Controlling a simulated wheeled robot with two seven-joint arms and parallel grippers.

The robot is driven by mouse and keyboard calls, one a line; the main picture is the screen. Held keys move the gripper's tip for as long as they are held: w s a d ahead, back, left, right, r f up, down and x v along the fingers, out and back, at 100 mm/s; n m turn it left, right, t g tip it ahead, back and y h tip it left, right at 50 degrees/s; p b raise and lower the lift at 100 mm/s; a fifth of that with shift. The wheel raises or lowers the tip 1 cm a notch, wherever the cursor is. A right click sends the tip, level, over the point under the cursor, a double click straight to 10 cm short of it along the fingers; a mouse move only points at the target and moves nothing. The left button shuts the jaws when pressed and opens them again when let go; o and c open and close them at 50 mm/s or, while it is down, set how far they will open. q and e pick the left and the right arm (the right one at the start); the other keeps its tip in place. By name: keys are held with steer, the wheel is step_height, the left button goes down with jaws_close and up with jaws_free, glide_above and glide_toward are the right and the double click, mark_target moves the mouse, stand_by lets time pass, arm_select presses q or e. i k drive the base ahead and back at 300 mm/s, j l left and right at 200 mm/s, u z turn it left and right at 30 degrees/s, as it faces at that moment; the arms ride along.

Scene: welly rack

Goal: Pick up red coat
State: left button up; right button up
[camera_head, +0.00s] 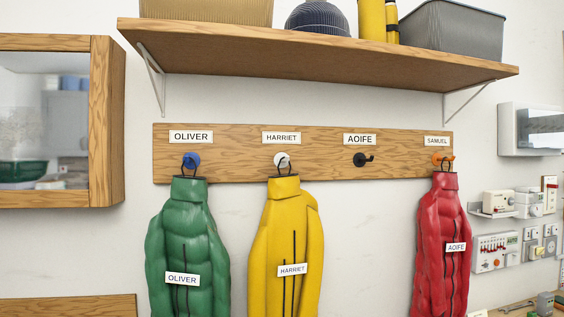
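The red coat (442,225) hangs by a dark loop on the orange hook (443,160) under the SAMUEL label (437,141), at the right end of the wooden hook board (225,150). A tag reading AOIFE (456,247) is on the coat's front. Its lower part is cut off by the picture's bottom edge. The black hook (362,159) under the AOIFE label (360,139) is empty. Neither of my grippers shows in the head view.
A green coat (187,240) hangs on the blue OLIVER hook, a yellow coat (272,230) on the white HARRIET hook. A loaded wooden shelf (310,55) juts out above. Electrical boxes (494,252) are on the wall at right. Bare wall lies between the yellow and red coats.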

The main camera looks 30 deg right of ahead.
mark_target(443, 260)
steer(key=z, duration=1.3)
